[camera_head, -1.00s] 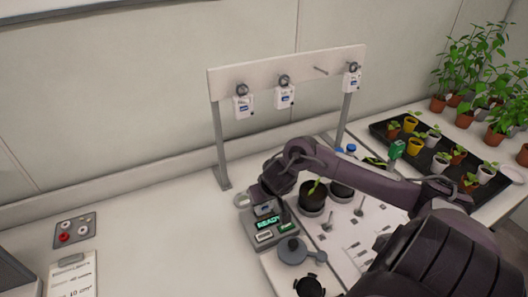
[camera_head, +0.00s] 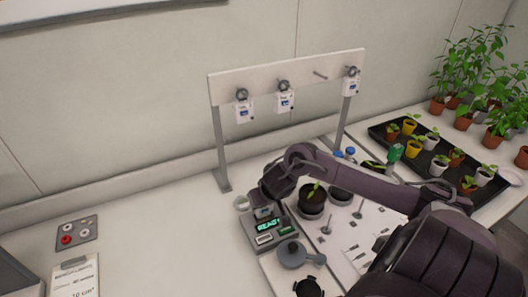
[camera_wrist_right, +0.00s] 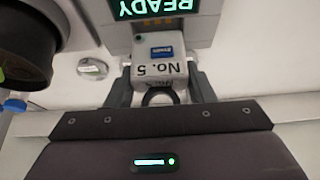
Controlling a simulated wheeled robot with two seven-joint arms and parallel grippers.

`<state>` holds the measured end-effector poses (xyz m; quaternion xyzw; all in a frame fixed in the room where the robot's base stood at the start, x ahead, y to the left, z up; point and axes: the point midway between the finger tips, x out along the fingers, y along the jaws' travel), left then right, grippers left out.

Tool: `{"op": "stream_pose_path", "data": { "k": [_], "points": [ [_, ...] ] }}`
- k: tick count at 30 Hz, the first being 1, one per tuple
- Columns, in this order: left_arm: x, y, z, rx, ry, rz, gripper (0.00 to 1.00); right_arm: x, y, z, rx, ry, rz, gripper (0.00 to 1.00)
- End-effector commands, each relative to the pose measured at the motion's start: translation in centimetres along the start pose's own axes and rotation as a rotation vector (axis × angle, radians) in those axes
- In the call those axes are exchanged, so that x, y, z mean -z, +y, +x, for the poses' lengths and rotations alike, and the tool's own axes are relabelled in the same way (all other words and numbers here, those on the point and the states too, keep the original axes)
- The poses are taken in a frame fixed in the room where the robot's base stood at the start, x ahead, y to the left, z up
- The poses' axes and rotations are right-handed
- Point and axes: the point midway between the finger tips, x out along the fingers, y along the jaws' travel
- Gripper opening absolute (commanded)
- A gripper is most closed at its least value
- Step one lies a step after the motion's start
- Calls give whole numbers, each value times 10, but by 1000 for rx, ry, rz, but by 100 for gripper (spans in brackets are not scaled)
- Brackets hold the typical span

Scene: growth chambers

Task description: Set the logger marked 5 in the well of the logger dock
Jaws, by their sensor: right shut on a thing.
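A white logger marked No. 5 (camera_wrist_right: 160,58), with a blue label and a dark ring, shows upside down in the right wrist view. My right gripper (camera_wrist_right: 160,94) is shut on it at the ring end, one finger on each side. The grey logger dock (camera_head: 254,233), with a lit green READY display (camera_wrist_right: 153,7), lies just beyond the logger. In the head view my right gripper (camera_head: 266,201) is at the dock's back end. The well is hidden, so I cannot tell whether the logger is seated in it. My left gripper is not in view.
Several white loggers hang on the rack (camera_head: 300,76) behind; one peg (camera_head: 320,73) is bare. A dark plant pot (camera_head: 312,204) stands close to the right of the dock, under my arm. A grey lidded item (camera_head: 292,254) is in front.

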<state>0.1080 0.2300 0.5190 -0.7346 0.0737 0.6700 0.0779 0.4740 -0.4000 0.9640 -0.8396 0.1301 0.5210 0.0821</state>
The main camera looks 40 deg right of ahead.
Motion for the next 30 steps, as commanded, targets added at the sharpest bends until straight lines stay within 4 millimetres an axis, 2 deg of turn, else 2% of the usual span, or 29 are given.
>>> {"op": "stream_pose_path", "data": {
  "k": [17, 30],
  "points": [
    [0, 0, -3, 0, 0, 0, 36, 0, 0, 1, 0, 0, 0, 25],
    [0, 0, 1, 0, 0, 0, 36, -6, 0, 12, 0, -1, 0, 25]
  ]
}}
